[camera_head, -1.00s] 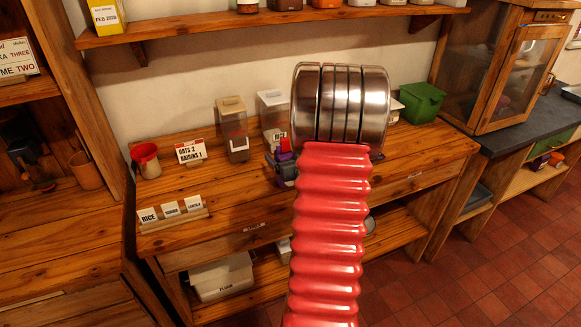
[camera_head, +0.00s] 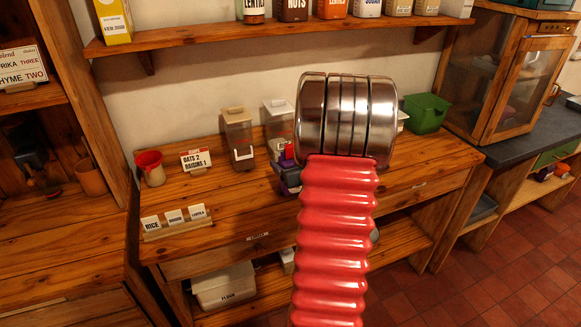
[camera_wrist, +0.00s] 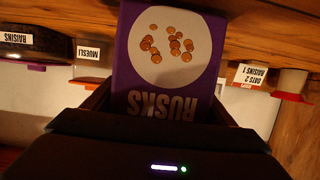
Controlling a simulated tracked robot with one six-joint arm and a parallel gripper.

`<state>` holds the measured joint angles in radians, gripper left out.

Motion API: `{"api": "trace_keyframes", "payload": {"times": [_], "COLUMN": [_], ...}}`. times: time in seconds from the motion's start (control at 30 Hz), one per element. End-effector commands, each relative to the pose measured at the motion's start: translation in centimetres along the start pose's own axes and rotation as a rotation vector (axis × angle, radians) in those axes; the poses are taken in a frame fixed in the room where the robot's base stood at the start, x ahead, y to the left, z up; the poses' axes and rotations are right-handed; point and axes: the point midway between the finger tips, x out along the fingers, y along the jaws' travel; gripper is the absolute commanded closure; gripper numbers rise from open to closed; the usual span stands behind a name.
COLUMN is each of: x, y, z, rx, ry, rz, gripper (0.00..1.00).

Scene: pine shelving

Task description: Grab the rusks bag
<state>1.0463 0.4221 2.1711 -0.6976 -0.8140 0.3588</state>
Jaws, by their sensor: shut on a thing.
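The rusks bag (camera_wrist: 165,65) is purple with a white circle of round brown rusks. It fills the middle of the wrist view, with its RUSKS lettering upside down. My gripper (camera_wrist: 155,104) is shut on the bag, with a dark finger at each side of it. The bag's lower part in that view is hidden behind the gripper body. In the head view my red ribbed arm hides most of the gripper. A small dark and purple patch shows left of the arm over the counter; I cannot tell how much of it is the bag.
The wooden counter (camera_head: 225,212) holds a red-rimmed cup (camera_head: 150,168), an oats and raisins card (camera_head: 196,159), clear dispensers (camera_head: 238,138) and a label rack (camera_head: 176,222). A green bin (camera_head: 426,113) stands at the right. The wall shelf (camera_head: 270,30) with packages runs above.

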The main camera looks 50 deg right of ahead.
Motion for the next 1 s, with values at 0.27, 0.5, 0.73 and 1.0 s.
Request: {"api": "trace_keyframes", "payload": {"times": [0.27, 0.5, 0.73, 1.0], "x": [-1.2, -2.2, -2.6, -2.6], "y": [0.0, 0.0, 0.0, 0.0], "z": [-3.9, -7.3, -8.6, -8.6], "rx": [-0.004, -0.003, -0.001, -0.001], "ry": [0.005, 0.005, 0.002, 0.001], "rz": [0.001, 0.001, 0.001, 0.001], "gripper": [0.54, 0.54, 0.54, 0.54]}}
